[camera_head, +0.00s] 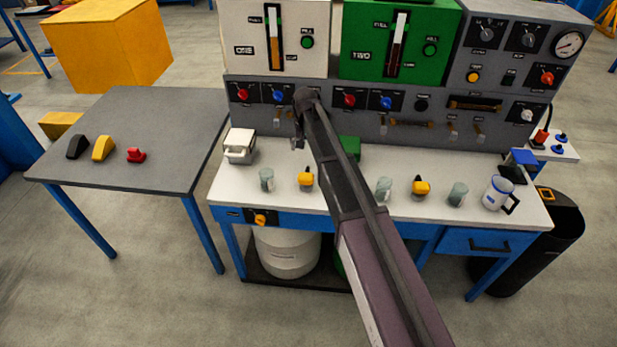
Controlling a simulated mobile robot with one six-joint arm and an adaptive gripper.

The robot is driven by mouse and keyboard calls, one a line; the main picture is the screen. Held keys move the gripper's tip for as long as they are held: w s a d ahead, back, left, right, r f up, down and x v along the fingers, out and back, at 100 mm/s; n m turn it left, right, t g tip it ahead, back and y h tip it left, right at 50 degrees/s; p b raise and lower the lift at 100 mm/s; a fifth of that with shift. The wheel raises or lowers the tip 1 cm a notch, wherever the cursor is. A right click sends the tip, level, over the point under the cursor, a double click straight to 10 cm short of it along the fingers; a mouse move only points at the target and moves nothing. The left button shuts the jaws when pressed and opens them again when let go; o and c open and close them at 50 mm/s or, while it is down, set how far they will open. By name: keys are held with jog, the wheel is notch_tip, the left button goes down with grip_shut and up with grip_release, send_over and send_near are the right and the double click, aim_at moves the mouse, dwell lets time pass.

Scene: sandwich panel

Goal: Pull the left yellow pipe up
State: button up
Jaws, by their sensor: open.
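The left yellow pipe piece (306,179) is a small yellow part with a dark base, on the white bench top between two cups. A similar right yellow piece (421,187) stands further right on the same bench. My gripper (298,142) is small and dark in this view, in front of the grey panel, up and slightly left of the left yellow piece and apart from it. It is open, and I see nothing held in it. My arm crosses the middle of the bench and hides part of the panel and bench top.
The panel (364,128) behind has red and blue knobs and brownish bars. Cups (266,180) and a white box (240,146) stand on the bench, with a mug (497,193) at right. A grey table (170,115) at left holds small coloured blocks.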

aim_at(306, 175)
jog(key=shift+f, duration=0.1)
dwell(0.3)
notch_tip(306, 175, down, 14)
jog(key=b, duration=1.3)
jog(key=shift+r+b, duration=0.2)
jog(key=shift+b, duration=0.2)
jog(key=c, duration=1.1)
jog(key=shift+o, duration=0.2)
notch_tip(306, 175, up, 9)
jog(key=p, duration=0.9)
jog(key=shift+w+f, duration=0.1)
jog(key=shift+f, duration=0.05)
